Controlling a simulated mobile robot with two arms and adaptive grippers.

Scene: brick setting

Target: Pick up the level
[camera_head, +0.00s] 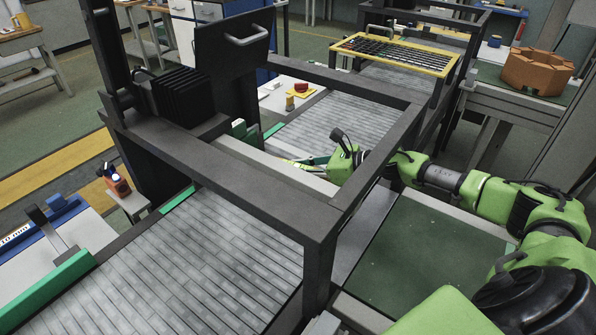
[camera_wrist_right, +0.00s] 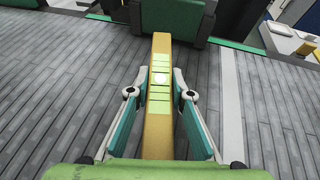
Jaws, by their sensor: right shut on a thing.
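The level is a long yellow bar (camera_wrist_right: 157,130) with pale green panels, running up the middle of the right wrist view. My right gripper (camera_wrist_right: 160,94) has its teal fingers on both sides of the level and is shut on it. In the head view my right gripper (camera_head: 312,161) reaches in from the right, under the dark frame, close to the slatted surface. There the level is mostly hidden. I cannot tell whether the level touches the surface. My left gripper is not in view.
A dark metal frame (camera_head: 230,165) surrounds the grey slatted surface (camera_head: 200,245), with a post and beams near my right arm. A green block (camera_wrist_right: 172,18) stands at the far end of the level. An orange part (camera_head: 537,71) sits on the bench at right.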

